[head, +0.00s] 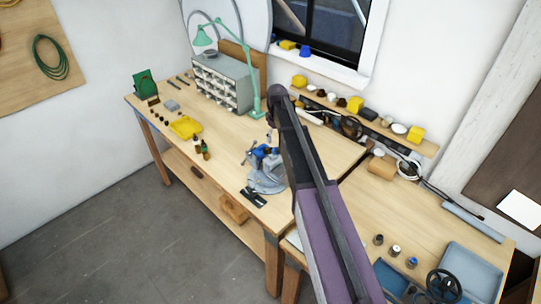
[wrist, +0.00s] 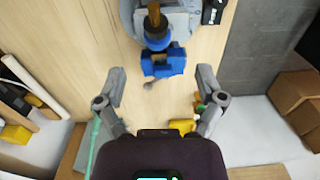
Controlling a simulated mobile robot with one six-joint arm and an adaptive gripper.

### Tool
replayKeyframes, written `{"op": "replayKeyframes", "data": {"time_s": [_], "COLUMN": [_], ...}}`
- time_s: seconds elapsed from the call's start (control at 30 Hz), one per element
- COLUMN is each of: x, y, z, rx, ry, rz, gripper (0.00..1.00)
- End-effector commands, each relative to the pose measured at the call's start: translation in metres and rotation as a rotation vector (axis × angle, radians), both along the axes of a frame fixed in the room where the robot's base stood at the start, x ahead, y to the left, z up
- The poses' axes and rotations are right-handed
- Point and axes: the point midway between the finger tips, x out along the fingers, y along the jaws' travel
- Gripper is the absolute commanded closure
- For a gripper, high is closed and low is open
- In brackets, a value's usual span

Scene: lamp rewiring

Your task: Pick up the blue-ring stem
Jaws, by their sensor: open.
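In the wrist view a brown, rod-like piece with a blue band (wrist: 155,35) stands at the top, over a grey round base. I cannot tell whether it is the blue-ring stem or part of the vise. The vise's blue jaws (wrist: 163,62) lie just below it; the vise also shows in the head view (head: 267,176). My gripper (wrist: 161,72) is open, its fingers spread either side of the jaws with nothing seen between them. In the head view my arm hides most of the gripper. A small blue-marked piece (head: 411,263) stands on the right bench.
Behind the vise are a green lamp (head: 256,95) and a grey drawer cabinet (head: 223,82). A yellow tray (head: 186,127) and small bottles sit left of it. Dark tools (head: 254,197) lie at the front edge. A wall shelf (head: 365,118) holds several items.

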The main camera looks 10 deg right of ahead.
Motion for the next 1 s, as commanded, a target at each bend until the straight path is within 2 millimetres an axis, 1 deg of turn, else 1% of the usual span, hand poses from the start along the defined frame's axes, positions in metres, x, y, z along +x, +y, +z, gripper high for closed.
{"op": "replayKeyframes", "data": {"time_s": [0.03,0.33,0.47,0.87,1.0], "x": [0.0,0.0,0.0,0.0,0.0], "y": [0.0,0.0,0.0,0.0,-0.001], "z": [-0.008,-0.027,-0.029,-0.029,-0.033], "rx": [0.0,0.0,0.0,0.0,0.0], "ry": [0.0,0.0,0.0,0.0,0.0], "rz": [0.0,0.0,0.0,0.0,-0.001], "gripper": [0.12,0.12,0.12,0.12,0.12]}}
